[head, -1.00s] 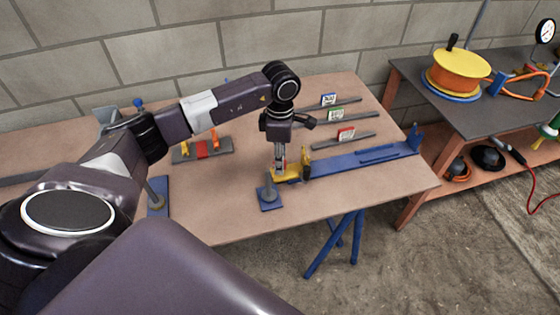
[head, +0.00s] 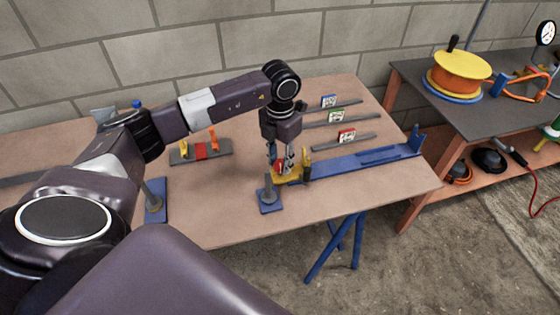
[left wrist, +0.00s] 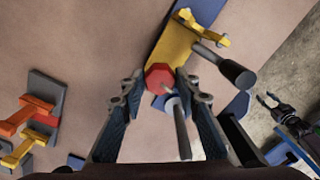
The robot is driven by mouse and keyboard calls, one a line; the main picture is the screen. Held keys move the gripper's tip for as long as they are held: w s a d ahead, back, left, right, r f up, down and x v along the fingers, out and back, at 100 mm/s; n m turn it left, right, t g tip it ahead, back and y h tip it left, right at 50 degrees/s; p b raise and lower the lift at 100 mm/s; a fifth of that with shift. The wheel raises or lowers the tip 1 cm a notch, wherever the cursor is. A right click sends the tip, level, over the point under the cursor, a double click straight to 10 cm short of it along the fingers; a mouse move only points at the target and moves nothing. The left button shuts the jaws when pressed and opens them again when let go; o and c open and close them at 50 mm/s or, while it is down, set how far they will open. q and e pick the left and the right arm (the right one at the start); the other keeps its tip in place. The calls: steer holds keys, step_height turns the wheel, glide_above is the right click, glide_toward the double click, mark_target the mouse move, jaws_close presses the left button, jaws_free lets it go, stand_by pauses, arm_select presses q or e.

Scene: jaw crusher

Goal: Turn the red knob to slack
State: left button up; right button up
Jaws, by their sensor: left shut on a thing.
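The red knob (left wrist: 159,77) is an angular red piece on the yellow block (left wrist: 178,42), at the near end of a long blue base (head: 350,163). My left gripper (left wrist: 160,84) points down over it, with its two fingers on either side of the knob, shut on it. In the head view the left gripper (head: 281,168) mostly hides the knob. A black-handled lever (left wrist: 235,72) sticks out from the yellow block. My right gripper (left wrist: 272,104) shows small at the right of the left wrist view, fingers apart and empty.
A grey post on a blue foot (head: 268,197) stands close beside the yellow block. A grey rail with orange and red parts (head: 202,151) lies to the left. Several dark bars with small signs (head: 336,116) lie behind. A dark side table (head: 470,108) stands right.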

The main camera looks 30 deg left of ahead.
mark_target(280, 163)
arm_select(q)
steer(key=shift+w+r+n, duration=0.1)
steer(key=shift+n, duration=1.1)
steer(key=o, duration=1.1)
steer(key=shift+o, duration=0.2)
step_height(280, 163, up, 12)
